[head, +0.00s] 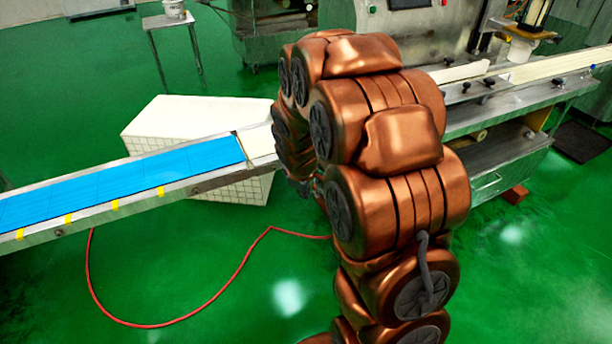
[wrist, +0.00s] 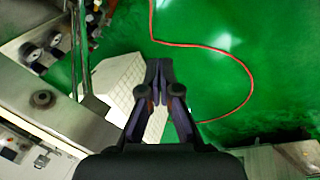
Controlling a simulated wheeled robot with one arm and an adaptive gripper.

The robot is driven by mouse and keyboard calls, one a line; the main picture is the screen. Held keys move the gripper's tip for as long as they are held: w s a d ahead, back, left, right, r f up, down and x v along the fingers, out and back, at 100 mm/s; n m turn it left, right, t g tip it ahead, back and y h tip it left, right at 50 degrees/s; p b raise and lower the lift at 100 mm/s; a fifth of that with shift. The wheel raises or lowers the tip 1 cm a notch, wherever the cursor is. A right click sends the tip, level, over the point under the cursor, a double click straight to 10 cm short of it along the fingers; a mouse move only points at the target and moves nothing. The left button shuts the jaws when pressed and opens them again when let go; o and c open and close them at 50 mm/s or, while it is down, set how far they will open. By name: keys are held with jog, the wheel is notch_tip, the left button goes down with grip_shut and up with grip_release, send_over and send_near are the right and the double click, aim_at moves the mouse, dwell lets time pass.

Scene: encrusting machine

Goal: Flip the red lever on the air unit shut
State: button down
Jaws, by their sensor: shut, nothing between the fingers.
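My gripper (wrist: 160,68) shows in the wrist view with its dark fingers together and nothing between them. It points over the green floor and the white tiled box. In the head view my gripper is hidden behind my copper-coloured arm. I cannot make out the red lever in either view. A metal assembly with round dark parts (wrist: 52,48) is at the upper left of the wrist view, apart from my gripper. I cannot tell whether it belongs to the air unit.
A red hose (head: 205,312) curves over open green floor. The steel machine (head: 510,165) stands behind my arm on the right. A small table (head: 170,22) is at the back.

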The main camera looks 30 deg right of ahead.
jog(key=w+d+f+n+t+y+b, duration=0.1)
jog(key=w+d+f+n+t+b, duration=0.2)
jog(key=w+f+b, duration=0.6)
jog(key=w+d+f+n+t+b, duration=0.25)
jog(key=w+f+t+b, duration=0.2)
jog(key=w+f, duration=0.9)
jog(key=w+d+f+n+t+h+b, duration=0.1)
jog(key=w+d+f+t+h+b, duration=0.1)
jog(key=d+f+b, duration=0.3)
jog(key=w+d+f+n+t+h+b, duration=0.1)
jog(key=d+f+t+b, duration=0.4)
jog(key=d, duration=0.6)
jog(key=w+f+h+b, duration=0.1)
jog(key=b, duration=0.1)
jog(key=shift+w+d+f+b, duration=0.15)
jog(key=shift+w+f+b, duration=0.1)
jog(key=shift+w+b, duration=0.15)
jog(key=shift+n, duration=0.25)
jog(key=b+x, duration=0.6)
jog(key=x, duration=0.7)
jog(key=shift+w, duration=0.35)
